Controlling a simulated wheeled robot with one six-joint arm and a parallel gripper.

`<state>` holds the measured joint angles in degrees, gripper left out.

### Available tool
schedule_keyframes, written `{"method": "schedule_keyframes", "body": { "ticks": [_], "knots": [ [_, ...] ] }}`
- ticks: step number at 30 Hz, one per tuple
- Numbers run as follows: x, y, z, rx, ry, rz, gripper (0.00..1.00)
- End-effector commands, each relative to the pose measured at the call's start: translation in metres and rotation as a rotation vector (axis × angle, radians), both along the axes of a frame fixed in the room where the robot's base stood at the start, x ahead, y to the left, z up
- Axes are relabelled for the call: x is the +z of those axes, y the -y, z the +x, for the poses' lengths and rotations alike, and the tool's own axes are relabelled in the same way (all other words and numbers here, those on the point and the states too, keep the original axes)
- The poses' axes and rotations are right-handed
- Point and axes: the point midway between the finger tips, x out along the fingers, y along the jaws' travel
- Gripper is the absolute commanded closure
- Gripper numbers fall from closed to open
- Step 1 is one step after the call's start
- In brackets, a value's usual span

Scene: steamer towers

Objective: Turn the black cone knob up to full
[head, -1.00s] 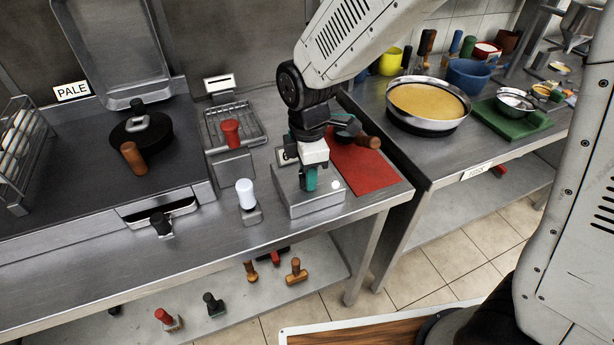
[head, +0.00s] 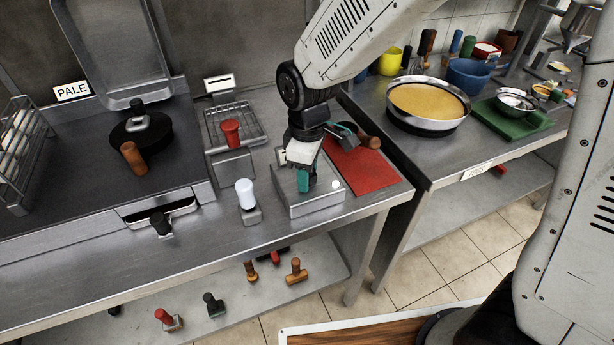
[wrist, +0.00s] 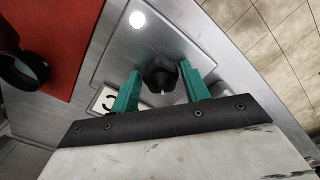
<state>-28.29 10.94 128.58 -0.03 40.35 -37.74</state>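The black cone knob (wrist: 162,74) stands on the metal control box (head: 316,203), with a small pale mark on it in the wrist view. In the head view my gripper (head: 304,182) points down at the top of the box and hides the knob. A lit white round light (wrist: 137,19) is on the box beside the knob; it also shows in the head view (head: 336,184). A label with a curved black mark (wrist: 107,100) is partly hidden by a finger.
A red mat (head: 362,167) with a wooden-handled pan lies just behind the box. A white-handled tool (head: 245,194) and a red-handled one (head: 231,132) stand to its left. The counter front left of the box is clear.

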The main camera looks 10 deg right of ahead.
Motion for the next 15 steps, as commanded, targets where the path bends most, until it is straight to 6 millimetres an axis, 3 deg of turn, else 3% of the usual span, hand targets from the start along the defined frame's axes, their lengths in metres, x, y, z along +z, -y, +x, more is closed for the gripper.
{"method": "schedule_keyframes", "body": {
  "ticks": [9, 15],
  "knots": [
    [0.001, 0.0, 0.0, 0.001, -0.001, -0.001, 0.49],
    [0.015, 0.0, 0.0, 0.001, 0.0, 0.001, 0.49]
  ]
}}
